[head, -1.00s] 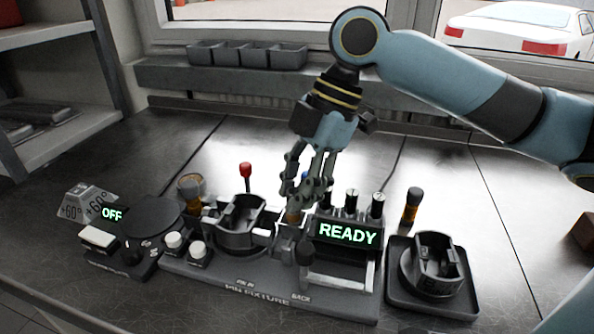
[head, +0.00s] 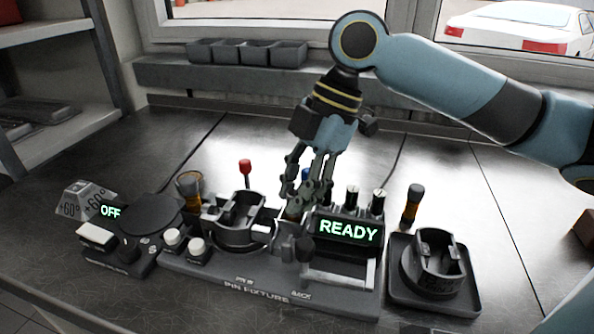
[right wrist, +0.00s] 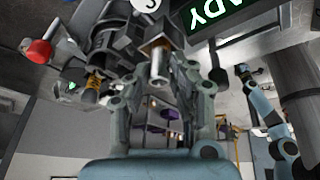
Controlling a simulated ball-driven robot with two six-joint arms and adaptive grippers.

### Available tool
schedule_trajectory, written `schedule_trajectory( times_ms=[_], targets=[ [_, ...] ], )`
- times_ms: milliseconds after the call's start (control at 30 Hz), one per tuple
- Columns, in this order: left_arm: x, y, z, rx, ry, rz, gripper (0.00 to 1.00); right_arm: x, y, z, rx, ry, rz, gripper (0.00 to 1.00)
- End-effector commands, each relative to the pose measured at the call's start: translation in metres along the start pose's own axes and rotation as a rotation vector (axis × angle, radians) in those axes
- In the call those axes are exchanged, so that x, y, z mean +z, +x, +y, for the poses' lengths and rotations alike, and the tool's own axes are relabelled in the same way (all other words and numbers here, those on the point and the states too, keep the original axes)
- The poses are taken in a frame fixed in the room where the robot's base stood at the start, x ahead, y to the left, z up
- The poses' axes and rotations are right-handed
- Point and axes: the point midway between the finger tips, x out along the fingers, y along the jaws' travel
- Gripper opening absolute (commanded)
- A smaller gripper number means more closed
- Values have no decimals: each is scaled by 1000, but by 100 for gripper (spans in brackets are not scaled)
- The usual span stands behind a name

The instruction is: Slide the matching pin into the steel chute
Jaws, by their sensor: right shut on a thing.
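My right gripper (head: 308,205) points down over the pin fixture (head: 255,290), just left of the READY display. It is shut on a pin (right wrist: 158,65), which shows as a silvery round end between the fingers in the right wrist view. In the head view the fingers mostly hide the pin. Just beyond it in the wrist view is a grey squared metal part (right wrist: 155,38), perhaps the chute; I cannot tell whether the pin has entered it. My left gripper (right wrist: 243,73) appears small at the right of the wrist view; its jaw state is unclear.
The READY display (head: 348,231) has dark-topped pins (head: 352,196) behind it. A red-knobbed lever (head: 245,168) and an amber cylinder (head: 188,184) stand to the left. A black tray (head: 465,302) holds a round part at right.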

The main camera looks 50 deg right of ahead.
Motion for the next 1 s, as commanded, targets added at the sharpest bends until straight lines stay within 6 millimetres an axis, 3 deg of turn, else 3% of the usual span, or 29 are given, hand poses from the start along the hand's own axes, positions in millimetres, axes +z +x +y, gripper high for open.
schedule_trajectory(
  times_ms=[200, 233, 433, 600, 767, 1000],
  targets=[
    [0, 0, 0, 0, 0, 0, 46, 0, 0, 0, 0, 0, 0, 0],
    [0, 0, 0, 0, 0, 0, 46, 0, 0, 0, 0, 0, 0, 23],
    [0, 0, 0, 0, 0, 0, 46, 0, 0, 0, 0, 0, 0, 48],
    [0, 0, 0, 0, 0, 0, 46, 0, 0, 0, 0, 0, 0, 48],
    [0, 0, 0, 0, 0, 0, 46, 0, 0, 0, 0, 0, 0, 67],
    [0, 0, 0, 0, 0, 0, 46, 0, 0, 0, 0, 0, 0, 67]
  ],
)
